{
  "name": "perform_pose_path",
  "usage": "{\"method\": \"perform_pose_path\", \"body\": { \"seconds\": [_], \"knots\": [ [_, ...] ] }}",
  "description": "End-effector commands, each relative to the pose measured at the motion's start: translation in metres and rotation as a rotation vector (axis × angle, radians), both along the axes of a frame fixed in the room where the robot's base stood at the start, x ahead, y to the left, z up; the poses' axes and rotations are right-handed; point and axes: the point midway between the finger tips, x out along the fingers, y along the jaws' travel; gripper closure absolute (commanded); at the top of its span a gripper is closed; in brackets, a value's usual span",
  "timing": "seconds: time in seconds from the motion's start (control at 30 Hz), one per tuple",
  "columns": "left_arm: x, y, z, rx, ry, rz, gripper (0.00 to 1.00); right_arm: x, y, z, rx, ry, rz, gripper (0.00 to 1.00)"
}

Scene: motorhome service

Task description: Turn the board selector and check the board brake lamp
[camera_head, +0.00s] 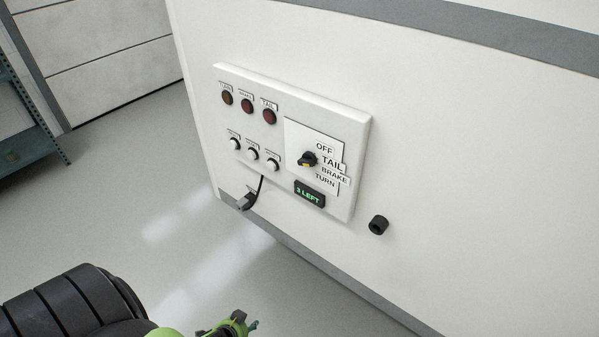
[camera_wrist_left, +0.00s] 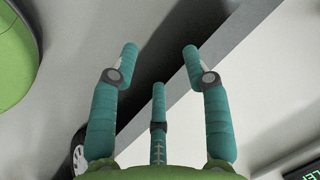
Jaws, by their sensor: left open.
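The white board (camera_head: 355,150) is fixed to the motorhome's side wall. Its selector (camera_head: 307,160) is a black knob with an orange mark, beside the labels OFF, TAIL, BRAKE and TURN. Three dark red lamps sit in the upper row; the middle one (camera_head: 246,105) has a small label that seems to read BRAKE. None looks lit. A small display (camera_head: 310,194) reads "3 LEFT" in green. My left gripper (camera_head: 240,325) is low at the bottom edge, well below the board. In the left wrist view its fingers (camera_wrist_left: 160,52) are apart with nothing between them. My right gripper is not visible.
Several white-capped knobs or buttons (camera_head: 252,153) sit below the lamps. A cable with a grey plug (camera_head: 246,201) hangs under the board. A black round socket (camera_head: 378,225) sticks out of the wall to the right. Shelving (camera_head: 30,120) stands far left. The floor before the wall is clear.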

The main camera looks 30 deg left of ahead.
Motion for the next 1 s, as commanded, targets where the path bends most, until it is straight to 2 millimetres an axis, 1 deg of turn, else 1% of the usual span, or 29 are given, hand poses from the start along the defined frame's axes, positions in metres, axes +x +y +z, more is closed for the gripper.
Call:
{"method": "perform_pose_path", "body": {
  "seconds": [0.03, 0.07, 0.1, 0.17, 0.2, 0.27, 0.3, 0.37, 0.4, 0.5, 0.6, 0.67, 0.77, 1.0],
  "knots": [
    [0.042, 0.023, 0.031, 0.062, -0.108, -0.053, 0.52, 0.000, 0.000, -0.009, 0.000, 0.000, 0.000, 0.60],
    [0.065, 0.033, 0.053, 0.100, -0.168, -0.086, 0.52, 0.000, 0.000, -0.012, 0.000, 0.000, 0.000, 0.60],
    [0.092, 0.044, 0.085, 0.148, -0.248, -0.129, 0.52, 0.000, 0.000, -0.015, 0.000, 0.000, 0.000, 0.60],
    [0.129, 0.054, 0.136, 0.224, -0.366, -0.198, 0.52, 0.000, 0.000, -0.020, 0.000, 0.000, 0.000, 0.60],
    [0.151, 0.057, 0.172, 0.276, -0.442, -0.248, 0.52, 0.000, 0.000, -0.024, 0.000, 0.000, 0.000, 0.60],
    [0.176, 0.055, 0.224, 0.347, -0.551, -0.320, 0.52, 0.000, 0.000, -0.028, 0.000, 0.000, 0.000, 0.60],
    [0.189, 0.051, 0.257, 0.392, -0.617, -0.366, 0.52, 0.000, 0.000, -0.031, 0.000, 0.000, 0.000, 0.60],
    [0.202, 0.041, 0.302, 0.451, -0.705, -0.429, 0.52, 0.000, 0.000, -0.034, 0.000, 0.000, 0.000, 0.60],
    [0.207, 0.034, 0.327, 0.486, -0.754, -0.465, 0.52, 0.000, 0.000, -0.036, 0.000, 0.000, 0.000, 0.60],
    [0.213, 0.017, 0.373, 0.548, -0.844, -0.535, 0.52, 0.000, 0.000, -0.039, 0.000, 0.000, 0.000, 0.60],
    [0.215, 0.007, 0.396, 0.579, -0.892, -0.571, 0.52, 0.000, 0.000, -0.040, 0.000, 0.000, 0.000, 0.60],
    [0.216, 0.004, 0.403, 0.588, -0.903, -0.579, 0.52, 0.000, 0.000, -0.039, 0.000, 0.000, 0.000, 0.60],
    [0.224, 0.003, 0.406, 0.589, -0.908, -0.580, 0.52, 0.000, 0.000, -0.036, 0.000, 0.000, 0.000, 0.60],
    [0.255, 0.002, 0.406, 0.590, -0.907, -0.577, 0.52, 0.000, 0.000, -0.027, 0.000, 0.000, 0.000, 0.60]
  ]
}}
